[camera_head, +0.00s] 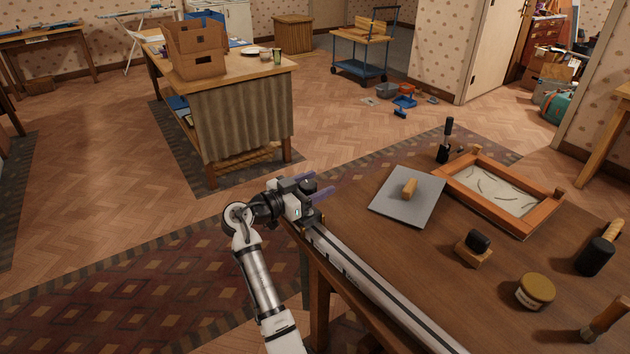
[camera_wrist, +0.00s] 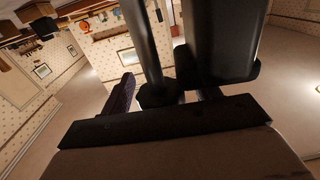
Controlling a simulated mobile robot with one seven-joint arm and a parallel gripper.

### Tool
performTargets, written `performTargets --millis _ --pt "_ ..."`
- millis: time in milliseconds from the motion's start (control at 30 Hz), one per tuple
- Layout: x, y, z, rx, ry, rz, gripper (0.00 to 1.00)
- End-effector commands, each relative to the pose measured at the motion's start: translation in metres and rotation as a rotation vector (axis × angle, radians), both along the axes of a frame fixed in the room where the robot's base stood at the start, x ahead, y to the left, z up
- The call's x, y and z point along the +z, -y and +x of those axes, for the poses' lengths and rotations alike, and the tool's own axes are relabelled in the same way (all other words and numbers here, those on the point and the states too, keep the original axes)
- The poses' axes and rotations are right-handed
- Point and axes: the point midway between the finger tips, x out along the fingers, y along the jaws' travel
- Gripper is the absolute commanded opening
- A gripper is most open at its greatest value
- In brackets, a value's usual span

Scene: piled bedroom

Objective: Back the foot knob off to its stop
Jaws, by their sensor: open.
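A long metal rail (camera_head: 372,284) runs along the left edge of the wooden table (camera_head: 450,300). At its far end is a dark fitting with a small black round part (camera_head: 308,185), likely the foot knob; my arm partly hides it. My gripper (camera_head: 322,186) is at that end with its purple fingers apart, close around or beside this part; contact cannot be told. In the wrist view, one purple finger (camera_wrist: 121,97) shows beside a black post (camera_wrist: 147,45). A wider black block (camera_wrist: 220,45) stands to the right. The knob's setting cannot be read.
On the table are a grey plate with a wooden handle (camera_head: 408,188), a wooden frame (camera_head: 545,218), a black-topped block (camera_head: 478,241), a jar (camera_head: 535,291) and a black roller (camera_head: 595,257). A curtained workbench (camera_head: 243,115) stands beyond, with open floor between.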

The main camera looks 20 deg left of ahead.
Motion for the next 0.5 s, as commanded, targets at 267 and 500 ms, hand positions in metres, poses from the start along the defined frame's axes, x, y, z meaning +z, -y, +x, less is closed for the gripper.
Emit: performTargets --millis 267,500 --pt "-0.0003 0.0011 0.0020 0.001 0.000 0.000 0.62" --pt "-0.0001 0.0008 0.0019 0.001 0.000 0.000 0.34"
